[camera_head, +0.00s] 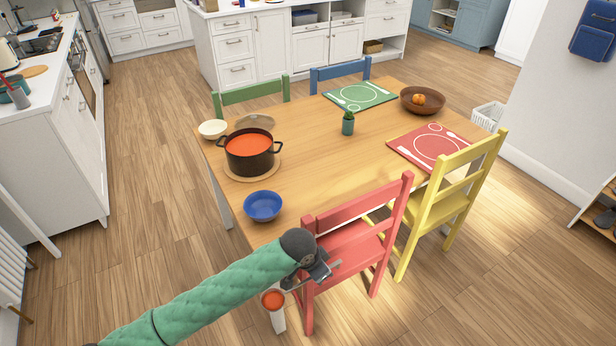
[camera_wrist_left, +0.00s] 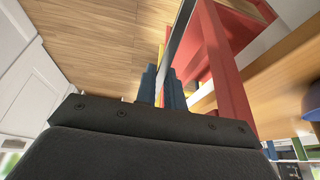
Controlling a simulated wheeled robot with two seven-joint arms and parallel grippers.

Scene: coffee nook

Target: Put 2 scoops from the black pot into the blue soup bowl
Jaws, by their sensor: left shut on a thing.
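The black pot (camera_head: 249,160) holds orange-red soup and stands on a round wooden board at the table's left side. The blue soup bowl (camera_head: 262,207) stands near the table's front left corner; only blue shows inside it. My left gripper (camera_head: 321,273) is shut on the handle of a ladle (camera_head: 273,300), in front of the table beside the red chair. The ladle's cup faces up with orange-red soup in it, off the table's front edge. In the left wrist view the fingers (camera_wrist_left: 166,90) clasp the grey handle, and part of the blue bowl (camera_wrist_left: 313,101) shows at the right edge. My right gripper is out of view.
A red chair (camera_head: 352,250) stands close by my left gripper, with a yellow chair (camera_head: 440,200) to its right. A cream bowl (camera_head: 212,129) and a lid (camera_head: 256,122) are near the pot. The table (camera_head: 315,165) is clear in the middle, except for a small plant (camera_head: 348,124).

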